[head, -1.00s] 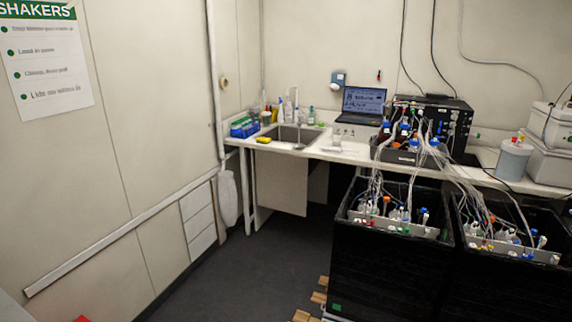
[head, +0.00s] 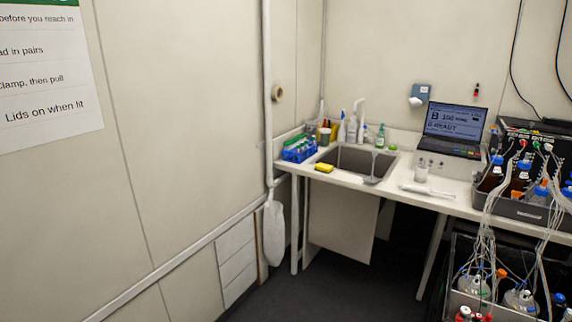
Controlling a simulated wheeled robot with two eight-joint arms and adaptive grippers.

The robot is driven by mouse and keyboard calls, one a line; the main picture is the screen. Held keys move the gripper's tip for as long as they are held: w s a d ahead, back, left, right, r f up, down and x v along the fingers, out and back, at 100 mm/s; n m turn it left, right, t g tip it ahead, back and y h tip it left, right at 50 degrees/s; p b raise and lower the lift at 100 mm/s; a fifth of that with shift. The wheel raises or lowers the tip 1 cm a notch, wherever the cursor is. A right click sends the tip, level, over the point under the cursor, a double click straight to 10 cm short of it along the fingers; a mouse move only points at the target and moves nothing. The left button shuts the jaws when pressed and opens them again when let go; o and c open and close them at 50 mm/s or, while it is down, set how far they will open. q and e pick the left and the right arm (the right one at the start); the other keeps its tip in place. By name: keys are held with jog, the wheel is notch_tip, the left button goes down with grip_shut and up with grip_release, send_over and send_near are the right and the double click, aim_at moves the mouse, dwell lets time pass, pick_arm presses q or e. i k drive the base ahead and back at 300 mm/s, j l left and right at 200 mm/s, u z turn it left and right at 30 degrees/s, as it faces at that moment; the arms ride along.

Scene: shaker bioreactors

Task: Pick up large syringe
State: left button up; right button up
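A long white object (head: 426,190) lies flat on the counter near its front edge, to the right of the sink. It looks like a large syringe, but it is too small in the head view to be sure. A small clear beaker (head: 421,172) stands just behind its left end. Neither of my grippers is in view.
The white counter (head: 398,199) holds a sink (head: 355,160), a yellow sponge (head: 324,168), a blue rack (head: 298,149), several bottles and a laptop (head: 453,130). A grey tray (head: 520,209) of bottles and a black shaker box (head: 458,260) with tubing crowd the right. Dark floor in front is open.

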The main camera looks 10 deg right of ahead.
aim_at(405, 187)
jog(key=i+z, duration=0.3)
jog(key=i, duration=0.2)
jog(key=i+j+z, duration=0.25)
jog(key=i, duration=0.2)
jog(key=i+j+z, duration=0.3)
jog(key=i, duration=0.15)
jog(key=l, duration=0.1)
